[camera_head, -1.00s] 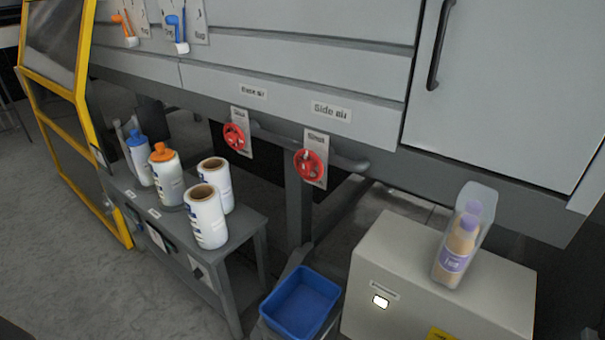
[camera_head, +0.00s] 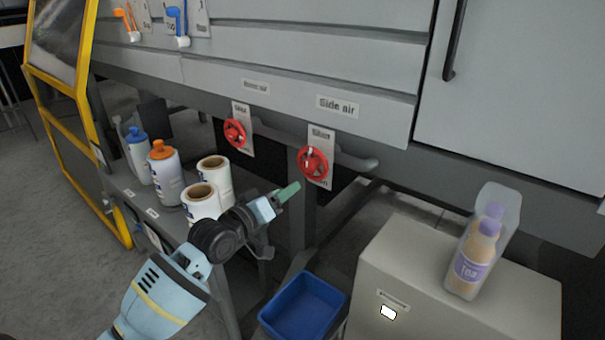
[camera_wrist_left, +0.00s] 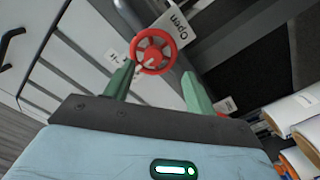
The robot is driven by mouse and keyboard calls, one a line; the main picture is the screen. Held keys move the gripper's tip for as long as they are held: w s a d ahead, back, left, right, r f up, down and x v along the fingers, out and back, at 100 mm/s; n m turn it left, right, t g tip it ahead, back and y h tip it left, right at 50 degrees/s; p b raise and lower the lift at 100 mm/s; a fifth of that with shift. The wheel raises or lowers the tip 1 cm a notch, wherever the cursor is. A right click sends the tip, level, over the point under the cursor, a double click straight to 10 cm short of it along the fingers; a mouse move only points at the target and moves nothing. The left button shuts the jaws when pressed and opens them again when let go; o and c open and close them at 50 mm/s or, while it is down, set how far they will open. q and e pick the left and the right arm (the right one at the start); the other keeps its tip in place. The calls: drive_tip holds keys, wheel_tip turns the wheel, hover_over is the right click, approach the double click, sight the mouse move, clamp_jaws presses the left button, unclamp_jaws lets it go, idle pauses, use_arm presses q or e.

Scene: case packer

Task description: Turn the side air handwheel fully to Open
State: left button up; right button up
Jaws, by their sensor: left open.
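The side air handwheel (camera_head: 312,163) is a red spoked wheel on a small plate, under the "Side air" label (camera_head: 337,106). The plate text above it in the head view seems to read "Shut". In the left wrist view the red wheel (camera_wrist_left: 153,51) shows ahead, between my fingers, beside a plate reading "Open" (camera_wrist_left: 177,22). My left gripper (camera_head: 290,192) is below and left of the wheel, apart from it. In the left wrist view its green fingers (camera_wrist_left: 158,84) are spread with nothing between them. My right gripper is not in view.
A second red handwheel (camera_head: 235,133) is to the left. Bottles and white rolls (camera_head: 214,183) stand on a grey table at left. A blue bin (camera_head: 302,306) is below. A beige cabinet (camera_head: 420,262) with a tea bottle (camera_head: 474,258) is at right. A pipe (camera_head: 358,162) runs behind the wheel.

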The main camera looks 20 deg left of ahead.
sight(307, 168)
use_arm(q)
drive_tip(key=shift+a+r+b+x, duration=0.15)
drive_tip(key=shift+r+x, duration=0.15)
drive_tip(key=shift+x, duration=1.1)
drive_tip(key=shift+r+b+x, duration=0.1)
drive_tip(key=shift+r+x, duration=0.25)
drive_tip(key=shift+x, duration=1.05)
drive_tip(key=shift+a+r+b+x, duration=0.15)
drive_tip(key=shift+r+x, duration=0.15)
drive_tip(key=shift+x, duration=1.1)
drive_tip(key=shift+w+d, duration=0.1)
drive_tip(key=shift+w, duration=0.05)
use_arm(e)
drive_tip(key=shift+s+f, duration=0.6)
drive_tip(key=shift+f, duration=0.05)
use_arm(q)
drive_tip(key=shift+c, duration=0.3)
drive_tip(key=c, duration=0.7)
drive_tip(key=shift+c, duration=1)
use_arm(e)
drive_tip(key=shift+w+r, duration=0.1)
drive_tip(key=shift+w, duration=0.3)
